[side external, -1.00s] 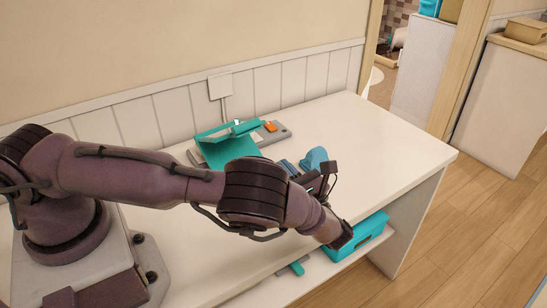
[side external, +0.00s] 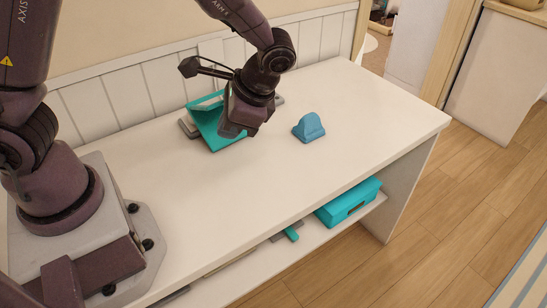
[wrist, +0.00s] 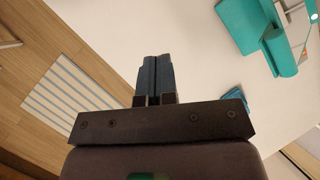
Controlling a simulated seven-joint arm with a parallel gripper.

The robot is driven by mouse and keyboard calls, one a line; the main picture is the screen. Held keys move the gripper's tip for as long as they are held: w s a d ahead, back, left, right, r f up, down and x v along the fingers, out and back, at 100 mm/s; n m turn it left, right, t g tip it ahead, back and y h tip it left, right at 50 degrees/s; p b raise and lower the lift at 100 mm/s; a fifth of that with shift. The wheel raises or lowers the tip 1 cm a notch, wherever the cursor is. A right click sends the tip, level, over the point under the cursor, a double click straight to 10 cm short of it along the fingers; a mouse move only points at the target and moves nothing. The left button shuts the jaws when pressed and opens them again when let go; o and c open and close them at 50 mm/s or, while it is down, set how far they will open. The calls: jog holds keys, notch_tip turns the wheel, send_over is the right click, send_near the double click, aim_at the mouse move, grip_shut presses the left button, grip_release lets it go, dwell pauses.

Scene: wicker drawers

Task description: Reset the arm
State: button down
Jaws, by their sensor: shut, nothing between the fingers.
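My arm is raised over the white desk (side external: 330,160), bent back toward its base. My gripper (side external: 238,125) hangs above the desk in the side view, in front of a teal folded stand. In the wrist view its dark blue fingers (wrist: 154,75) lie side by side, shut, with nothing between them. In the side view the fingertips are hard to make out against the dark hand.
The teal stand (side external: 212,134) is partly hidden behind my gripper. A blue rounded block (side external: 308,128) stands to its right. A teal box (side external: 350,199) sits on the lower shelf. The desk's right half is mostly clear. A striped rug (wrist: 75,90) lies on the floor.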

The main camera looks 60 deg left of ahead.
jog(key=s+a+r+n+t+h, duration=0.1)
jog(key=s+r+t, duration=0.3)
jog(key=r, duration=0.4)
jog(key=s+a+r+n+t+h, duration=0.1)
jog(key=s+r+n+t+h, duration=0.2)
jog(key=r, duration=0.5)
jog(key=s+n+t, duration=0.1)
jog(key=s+t, duration=0.1)
jog(key=shift+s+r+h, duration=0.3)
jog(key=shift+r, duration=0.1)
dwell(0.7)
